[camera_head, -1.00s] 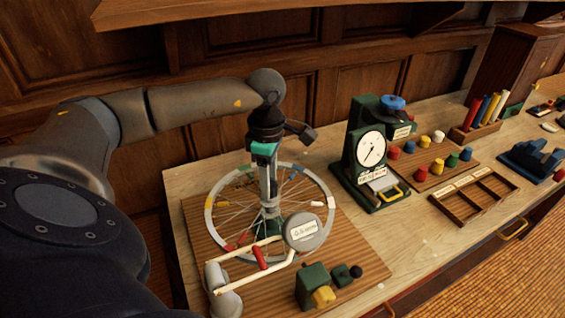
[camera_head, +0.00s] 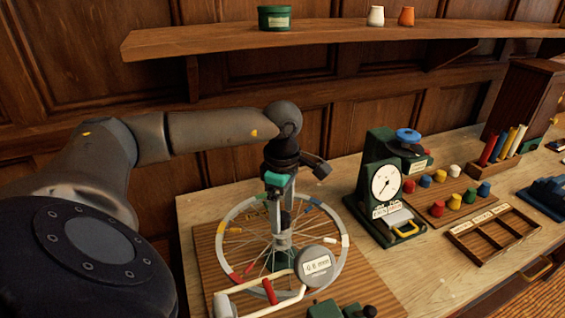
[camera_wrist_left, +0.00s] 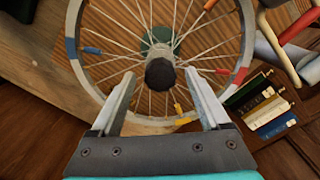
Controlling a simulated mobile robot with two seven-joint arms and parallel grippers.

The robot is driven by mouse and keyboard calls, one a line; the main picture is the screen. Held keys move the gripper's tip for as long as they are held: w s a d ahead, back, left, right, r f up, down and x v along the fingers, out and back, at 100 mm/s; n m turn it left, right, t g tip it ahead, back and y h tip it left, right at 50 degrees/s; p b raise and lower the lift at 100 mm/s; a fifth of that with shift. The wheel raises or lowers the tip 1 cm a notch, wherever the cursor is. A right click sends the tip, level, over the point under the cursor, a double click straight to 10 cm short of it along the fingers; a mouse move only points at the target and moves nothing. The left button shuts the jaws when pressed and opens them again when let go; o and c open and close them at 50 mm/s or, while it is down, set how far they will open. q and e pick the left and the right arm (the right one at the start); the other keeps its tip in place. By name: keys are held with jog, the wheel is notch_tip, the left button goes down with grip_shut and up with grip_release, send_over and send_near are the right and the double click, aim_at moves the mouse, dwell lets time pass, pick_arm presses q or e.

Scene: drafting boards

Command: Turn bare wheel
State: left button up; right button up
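The bare wheel (camera_head: 227,255), a pale rim with thin spokes and coloured tags, lies flat over a wooden board on the bench. Its dark hub end (camera_wrist_left: 160,74) shows in the left wrist view. My left gripper (camera_head: 282,240) points straight down over the hub. In the left wrist view its two fingers (camera_wrist_left: 160,76) stand apart on either side of the hub end, with a small gap visible at each side. Fingertip contact with the wheel cannot be told. A round gauge (camera_head: 318,265) with a small display sits at the rim's front right. My right gripper is out of view.
Cream rods with a red grip (camera_head: 269,291) lie before the wheel. A green dial stand (camera_head: 378,205) is to its right, then coloured knobs (camera_head: 455,201) and a divided wooden tray (camera_head: 495,235). A wall shelf (camera_head: 340,37) runs above. Books (camera_wrist_left: 265,105) show in the wrist view.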

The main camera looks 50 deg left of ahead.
pick_arm(q)
notch_tip(320, 180, up, 15)
jog(key=p, duration=0.1)
dwell(0.6)
jog(key=shift+s, duration=0.1)
dwell(0.5)
